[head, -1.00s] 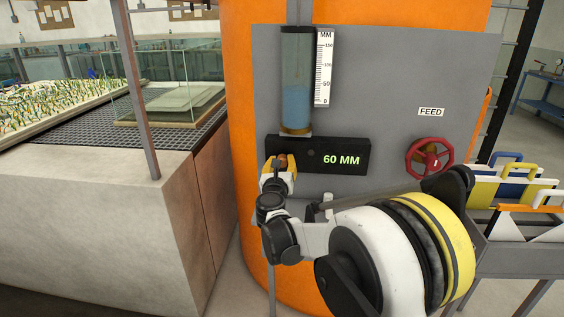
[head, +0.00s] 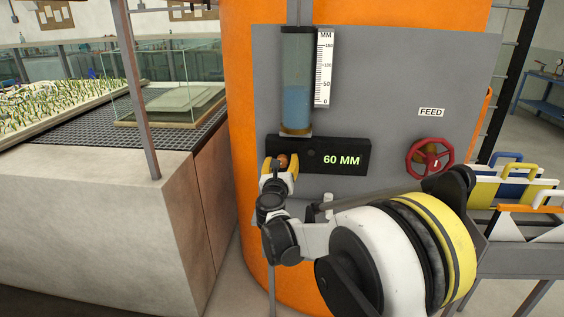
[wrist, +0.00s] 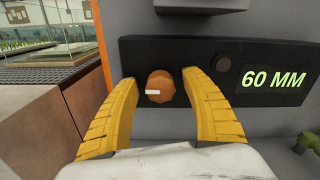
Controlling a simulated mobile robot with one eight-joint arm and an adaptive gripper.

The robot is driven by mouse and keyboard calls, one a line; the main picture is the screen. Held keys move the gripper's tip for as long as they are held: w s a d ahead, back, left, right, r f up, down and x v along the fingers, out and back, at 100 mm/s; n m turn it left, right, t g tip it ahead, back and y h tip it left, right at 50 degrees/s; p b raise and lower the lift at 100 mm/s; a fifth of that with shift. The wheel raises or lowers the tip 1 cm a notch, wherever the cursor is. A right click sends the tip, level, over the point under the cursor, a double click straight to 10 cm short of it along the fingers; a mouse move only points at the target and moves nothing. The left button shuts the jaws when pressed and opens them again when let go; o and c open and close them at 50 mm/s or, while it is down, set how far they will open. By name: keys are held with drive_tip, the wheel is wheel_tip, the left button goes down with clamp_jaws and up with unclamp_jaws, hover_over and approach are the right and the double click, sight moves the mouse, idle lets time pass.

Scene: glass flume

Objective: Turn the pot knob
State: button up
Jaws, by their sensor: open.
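The pot knob is a round brown-orange knob (wrist: 160,86) with a white pointer mark facing left, on the left part of a black display box. In the head view the knob (head: 284,160) shows between the yellow fingers. My gripper (wrist: 157,88) is open, with one finger on each side of the knob. Gaps show between the fingers and the knob in the wrist view. My gripper (head: 280,164) is in front of the box's left end. The box (head: 330,170) reads 60 MM in green.
A glass tube (head: 297,90) with blue liquid and a millimetre scale (head: 324,68) stands above the box. A red FEED valve wheel (head: 430,157) is to the right on the grey panel (head: 400,85). A concrete block (head: 90,220) stands to the left.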

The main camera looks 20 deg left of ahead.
drive_tip(key=v, duration=1.1)
drive_tip(key=shift+s, duration=0.4)
drive_tip(key=d+r+m+g+h, duration=0.1)
drive_tip(key=d+r+m+h, duration=0.15)
drive_tip(key=d+m, duration=0.65)
drive_tip(key=d+r+m+g+h, duration=0.2)
drive_tip(key=d+m+h, duration=0.15)
drive_tip(key=d, duration=0.95)
drive_tip(key=s+d+m+g+h, duration=0.1)
drive_tip(key=s+d+m+g, duration=0.1)
drive_tip(key=s+d+m, duration=0.35)
drive_tip(key=s+d+m+g, duration=0.1)
drive_tip(key=s+d+m, duration=0.2)
drive_tip(key=d+m, duration=0.55)
drive_tip(key=s+d+f+m+g+y, duration=0.1)
drive_tip(key=s+d+f+m, duration=0.1)
drive_tip(key=s+m, duration=0.2)
drive_tip(key=s+d+f+m+g, duration=0.2)
drive_tip(key=s+m, duration=0.3)
drive_tip(key=s, duration=0.4)
drive_tip(key=s+d+f+m+g+y, duration=0.1)
drive_tip(key=s+d+f+m, duration=0.3)
drive_tip(key=s, duration=0.3)
drive_tip(key=shift+s+d+m+y, duration=0.2)
drive_tip(key=shift+s+m+y, duration=0.15)
drive_tip(key=shift+m, duration=0.4)
